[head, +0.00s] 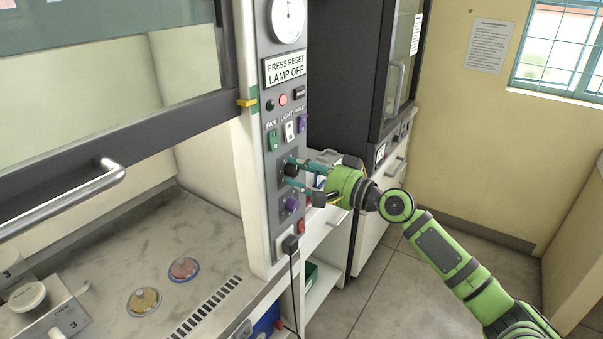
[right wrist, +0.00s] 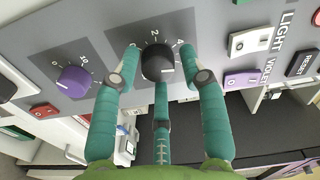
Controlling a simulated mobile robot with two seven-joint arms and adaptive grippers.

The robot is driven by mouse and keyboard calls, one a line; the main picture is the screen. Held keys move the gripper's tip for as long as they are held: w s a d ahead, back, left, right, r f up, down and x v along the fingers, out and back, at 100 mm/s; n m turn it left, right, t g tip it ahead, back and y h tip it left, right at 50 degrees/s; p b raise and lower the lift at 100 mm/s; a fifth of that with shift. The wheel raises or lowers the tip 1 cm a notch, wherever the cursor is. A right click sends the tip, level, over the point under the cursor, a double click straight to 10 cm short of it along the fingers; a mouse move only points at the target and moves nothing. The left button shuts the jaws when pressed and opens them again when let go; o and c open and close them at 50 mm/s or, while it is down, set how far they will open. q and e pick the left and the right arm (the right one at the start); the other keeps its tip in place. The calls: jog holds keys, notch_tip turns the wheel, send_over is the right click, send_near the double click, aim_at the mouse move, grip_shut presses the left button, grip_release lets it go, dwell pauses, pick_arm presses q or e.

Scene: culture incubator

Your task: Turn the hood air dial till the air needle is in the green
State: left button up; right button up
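The black air dial (head: 291,169) is on the grey control panel (head: 264,110) at the hood's front post. In the right wrist view the dial (right wrist: 158,63) has a pale pointer line and numbers around it. My right gripper (head: 288,172) reaches the panel from the right. Its teal fingers (right wrist: 160,58) stand on both sides of the dial, with small gaps showing, and a third finger lies below it. The white round gauge (head: 288,18) is at the panel's top, cut by the picture edge. Its thin needle points about upward; I cannot make out a green zone. My left gripper is not in view.
A purple knob (head: 291,204) sits just below the dial. Fan, light and violet switches (head: 289,131) are above it. The hood's sash handle (head: 70,200) crosses the left. A dark cabinet (head: 345,70) stands behind my right arm. Open floor (head: 440,275) lies at right.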

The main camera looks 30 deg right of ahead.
jog(key=shift+f, duration=0.1)
jog(key=shift+s+d+f, duration=0.1)
jog(key=shift+s+d, duration=0.05)
jog(key=shift+s, duration=0.35)
jog(key=v, duration=1.1)
jog(key=shift+w, duration=0.1)
